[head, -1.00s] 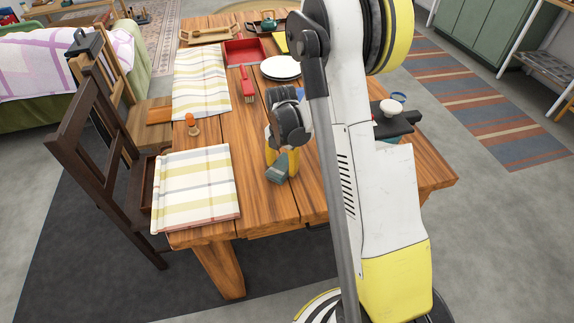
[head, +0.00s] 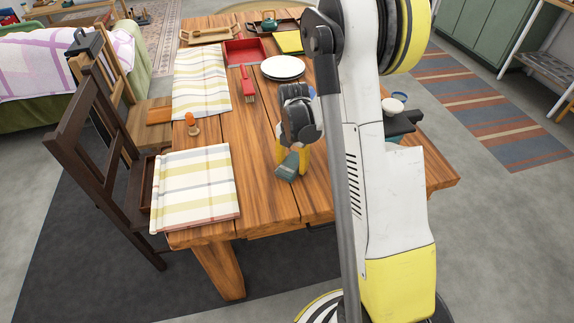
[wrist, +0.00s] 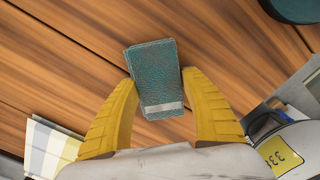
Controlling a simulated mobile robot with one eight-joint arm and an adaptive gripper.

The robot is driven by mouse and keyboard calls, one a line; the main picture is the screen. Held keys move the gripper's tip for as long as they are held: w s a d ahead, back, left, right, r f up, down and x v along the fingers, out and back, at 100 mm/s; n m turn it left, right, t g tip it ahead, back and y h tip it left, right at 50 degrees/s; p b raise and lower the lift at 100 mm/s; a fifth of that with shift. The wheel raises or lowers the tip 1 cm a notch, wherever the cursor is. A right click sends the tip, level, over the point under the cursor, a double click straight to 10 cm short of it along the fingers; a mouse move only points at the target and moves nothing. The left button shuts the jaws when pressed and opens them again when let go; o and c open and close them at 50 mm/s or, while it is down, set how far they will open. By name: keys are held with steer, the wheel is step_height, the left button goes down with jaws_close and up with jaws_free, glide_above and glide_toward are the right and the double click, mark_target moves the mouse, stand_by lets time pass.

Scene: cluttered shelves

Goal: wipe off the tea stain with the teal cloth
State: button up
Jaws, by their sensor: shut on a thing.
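The teal cloth (head: 288,167) is a small folded pad at the near side of the wooden table (head: 255,195). My gripper (head: 291,160) is shut on it, pointing down at the table. In the wrist view the cloth (wrist: 155,80) sits between my two yellow fingers (wrist: 157,105), which touch its sides near its lower end. A pale strip shows on the cloth's near end. Whether the cloth touches the table I cannot tell. No tea stain is discernible in either view; it may be hidden by the cloth, gripper or arm.
Striped placemats (head: 196,187) lie on the left. An orange-topped shaker (head: 191,124), a red-handled brush (head: 247,86), white plates (head: 283,68) and a red tray (head: 245,52) stand farther back. A white bowl (head: 392,105) is right of my arm. Bare wood lies left of my gripper.

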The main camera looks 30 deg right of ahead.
steer(key=shift+r, duration=0.1)
step_height(320, 180, up, 7)
steer(key=p, duration=0.4)
steer(key=shift+p, duration=0.35)
stand_by(0.3)
